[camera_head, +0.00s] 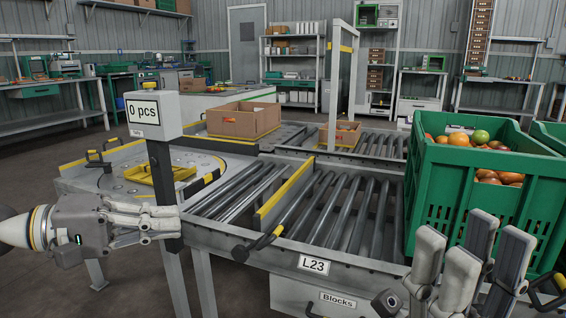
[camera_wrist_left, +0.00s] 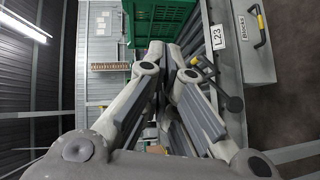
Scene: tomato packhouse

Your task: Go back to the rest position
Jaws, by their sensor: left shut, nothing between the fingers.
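My left gripper (camera_head: 176,220) is at the lower left in the head view. It is shut and empty, with its fingers pointing right, overlapping the dark post under the display box in the picture. In the left wrist view its fingertips (camera_wrist_left: 165,50) come close together with nothing held between them. My right gripper (camera_head: 472,238) is at the lower right in the head view, with its fingers pointing up. Its fingers stand apart with no object visible between them, in front of the green crate (camera_head: 463,196).
A display box (camera_head: 152,113) reads "0 pcs". A roller conveyor (camera_head: 340,210) labelled L23 runs across the middle. The crate holds tomatoes (camera_head: 500,177). Cardboard boxes (camera_head: 235,121) stand further back. A yellow plate (camera_head: 160,174) lies on the round table. Grey floor shows at left.

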